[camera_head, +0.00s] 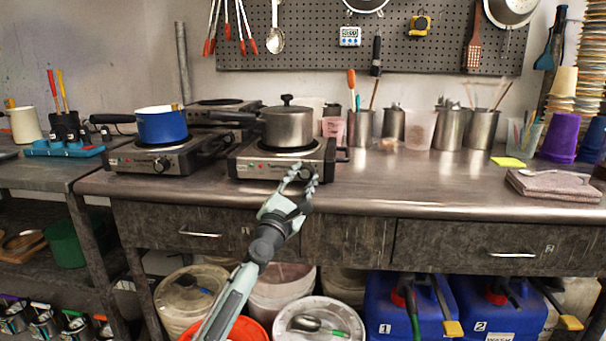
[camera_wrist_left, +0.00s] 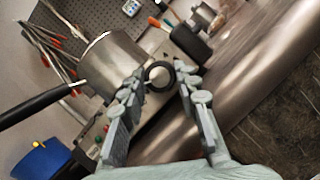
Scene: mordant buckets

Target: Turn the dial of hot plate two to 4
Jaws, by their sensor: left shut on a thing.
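A steel hot plate (camera_head: 250,168) stands at the counter's front edge, with a lidded steel pot (camera_head: 287,127) on it. Its black round dial (camera_wrist_left: 159,76) is at the right of its front face. My left gripper (camera_head: 302,178) reaches up to that face, and in the left wrist view its two fingers (camera_wrist_left: 160,88) are shut on the dial, one on each side. The fingers partly hide the dial in the head view. A second hot plate (camera_head: 190,158), with a blue pot (camera_head: 162,125) on it, stands to the left. I cannot read the dial's setting or any plate number. My right gripper is not in view.
Another hot plate (camera_head: 228,104) stands behind these two. The steel pot's black handle (camera_wrist_left: 35,106) sticks out in the wrist view. Metal cups (camera_head: 361,128) with tools line the wall. Drawers and buckets are below.

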